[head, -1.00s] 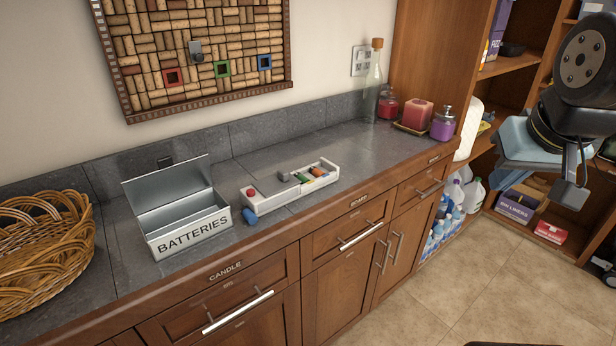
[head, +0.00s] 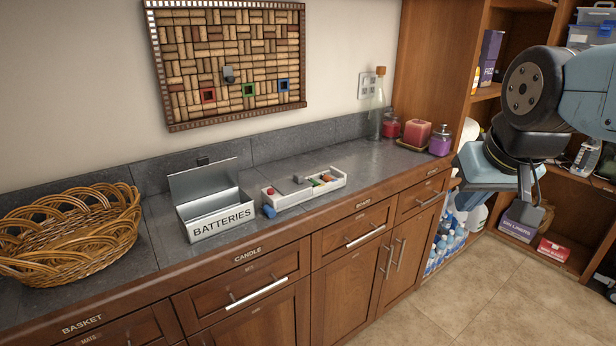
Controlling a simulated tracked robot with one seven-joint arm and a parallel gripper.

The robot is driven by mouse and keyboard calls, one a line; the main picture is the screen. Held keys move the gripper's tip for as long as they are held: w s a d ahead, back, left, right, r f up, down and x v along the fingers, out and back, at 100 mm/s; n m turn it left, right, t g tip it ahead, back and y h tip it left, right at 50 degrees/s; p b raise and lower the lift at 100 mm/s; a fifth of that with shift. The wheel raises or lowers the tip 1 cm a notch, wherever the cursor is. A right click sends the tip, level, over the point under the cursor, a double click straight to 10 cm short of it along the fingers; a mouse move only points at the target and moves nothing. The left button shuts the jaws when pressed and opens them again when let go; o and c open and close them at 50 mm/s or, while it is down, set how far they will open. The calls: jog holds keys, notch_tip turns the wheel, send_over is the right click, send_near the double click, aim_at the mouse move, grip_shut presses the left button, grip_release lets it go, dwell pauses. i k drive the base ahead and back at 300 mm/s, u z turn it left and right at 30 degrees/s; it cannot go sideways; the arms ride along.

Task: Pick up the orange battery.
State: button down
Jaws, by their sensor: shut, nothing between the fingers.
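The orange battery (head: 327,178) is a small orange shape in the right part of a white holder (head: 335,187) on the grey counter. A green piece (head: 317,183) lies beside it in the same holder. My gripper (head: 526,212) hangs at the right side of the head view, in front of the shelves and well to the right of the holder. It is shut and empty, and its fingers are small and partly unclear. The battery is apart from the gripper.
An open metal box marked BATTERIES (head: 222,225) stands left of the holder, with a blue piece (head: 269,211) between them. A wicker basket (head: 70,240) is farther left. Candles (head: 417,132) and a corked bottle (head: 377,105) stand at the right end. Counter between holder and candles is clear.

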aim_at(325, 177)
jog(key=u, duration=0.15)
jog(key=i, duration=1)
jog(key=z, duration=0.05)
